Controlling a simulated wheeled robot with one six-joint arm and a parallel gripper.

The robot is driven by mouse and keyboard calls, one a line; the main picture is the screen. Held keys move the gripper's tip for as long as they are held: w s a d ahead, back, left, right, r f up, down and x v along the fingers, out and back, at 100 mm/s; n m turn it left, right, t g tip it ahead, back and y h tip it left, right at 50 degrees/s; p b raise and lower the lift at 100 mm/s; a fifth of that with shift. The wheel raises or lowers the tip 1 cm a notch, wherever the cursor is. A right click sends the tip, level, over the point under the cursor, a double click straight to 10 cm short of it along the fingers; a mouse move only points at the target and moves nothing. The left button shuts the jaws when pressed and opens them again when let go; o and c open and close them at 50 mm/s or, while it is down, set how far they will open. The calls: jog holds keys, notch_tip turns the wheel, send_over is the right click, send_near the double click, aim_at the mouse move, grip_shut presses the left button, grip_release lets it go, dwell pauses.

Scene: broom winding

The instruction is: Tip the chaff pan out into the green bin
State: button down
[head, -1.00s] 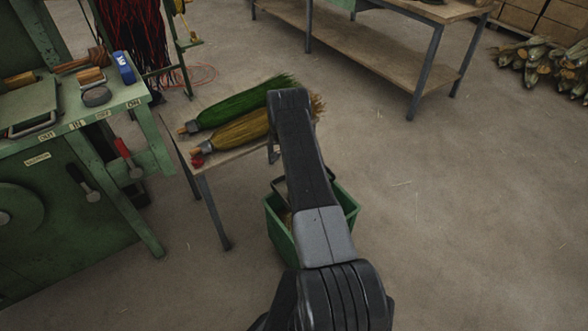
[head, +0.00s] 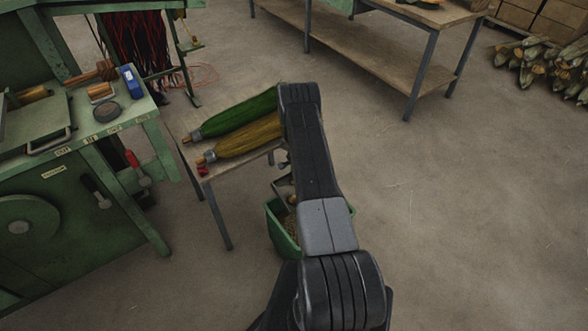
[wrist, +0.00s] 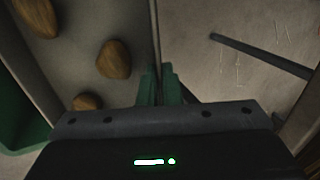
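The green bin (head: 283,238) stands on the floor beside the small table, partly hidden behind my arm, with brown bits inside. Its green wall also shows at the left of the wrist view (wrist: 14,110). The chaff pan (wrist: 75,50) is grey, with several brown lumps in it. In the head view its dark edge (head: 281,190) shows at the bin's upper left, mostly hidden by my arm. My gripper (wrist: 158,85) has its green fingers close together on the pan's thin wall. I cannot tell exactly how far the pan is tilted.
A green workbench (head: 70,190) stands at the left. A long bench (head: 350,45) is at the back. The floor at right is clear.

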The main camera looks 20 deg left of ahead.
jog(key=shift+d+r, duration=0.1)
jog(key=shift+r, duration=0.35)
jog(key=shift+d+f+t+y+b, duration=0.15)
jog(key=shift+t+y+b, duration=0.15)
jog(key=shift+b, duration=0.45)
jog(key=b, duration=0.1)
jog(key=r+b, duration=0.1)
jog(key=b, duration=0.1)
jog(key=shift+s+d+t+y, duration=0.25)
jog(key=shift+t+y, duration=0.05)
jog(key=shift+y, duration=0.1)
jog(key=shift+r+b, duration=0.2)
jog(key=shift+b, duration=0.8)
jog(key=b, duration=0.5)
jog(key=d+r+t+y+b, duration=0.1)
jog(key=b, duration=0.4)
jog(key=shift+s+r+y, duration=0.3)
jog(key=shift+s, duration=0.1)
jog(key=b, duration=0.4)
jog(key=shift+s+d+r+t+y, duration=0.25)
jog(key=shift+d+r+t+y, duration=0.05)
jog(key=shift+r, duration=0.1)
